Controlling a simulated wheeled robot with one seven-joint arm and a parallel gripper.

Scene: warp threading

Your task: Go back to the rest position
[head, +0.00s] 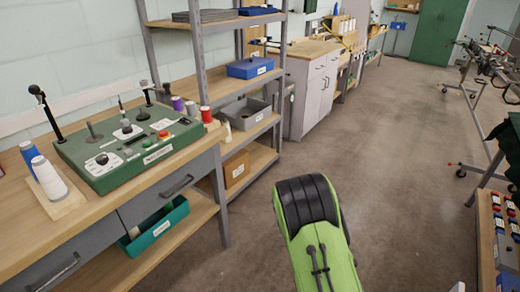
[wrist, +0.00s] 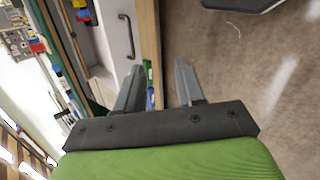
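My gripper (wrist: 160,85) shows in the wrist view with its two grey fingers apart and nothing between them. It hangs in free air, with the brown floor and a workbench side with a drawer handle behind it. In the head view only my green and black arm shows at the lower middle; the gripper itself is hidden there.
A wooden workbench (head: 150,205) on the left bears a green control box (head: 125,150) and thread spools (head: 48,178). A metal shelf (head: 205,70) stands behind it. The floor (head: 400,150) in the middle is clear. Stands (head: 480,90) and another bench (head: 485,240) are at right.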

